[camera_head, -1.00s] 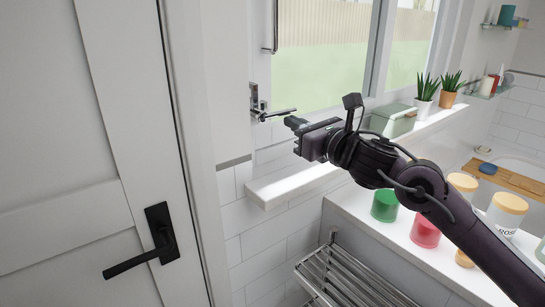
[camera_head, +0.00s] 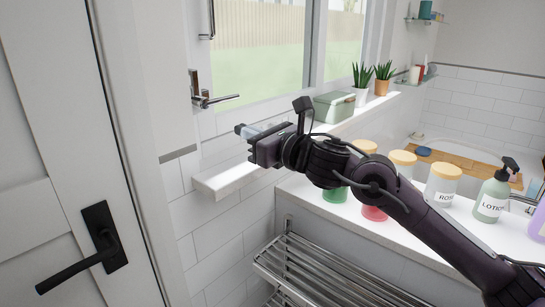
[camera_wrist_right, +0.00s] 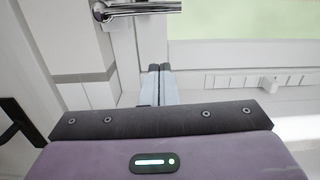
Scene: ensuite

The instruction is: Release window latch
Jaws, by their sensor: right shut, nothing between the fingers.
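The window latch (camera_head: 212,99) is a chrome lever handle on the white window frame, sticking out roughly level to the right. The window (camera_head: 250,55) appears closed. My right gripper (camera_head: 240,129) is below the latch's free end, apart from it, with its fingers pointing left toward the wall. In the right wrist view the two fingertips (camera_wrist_right: 160,70) are together and empty. The latch lever (camera_wrist_right: 145,8) crosses the top edge of that view, beyond the fingertips. My left gripper is not in view.
A white sill (camera_head: 228,178) runs under the window, bearing a green box (camera_head: 340,106) and two potted plants. A chrome rack (camera_head: 320,270) is underneath. A white door (camera_head: 50,130) is at left.

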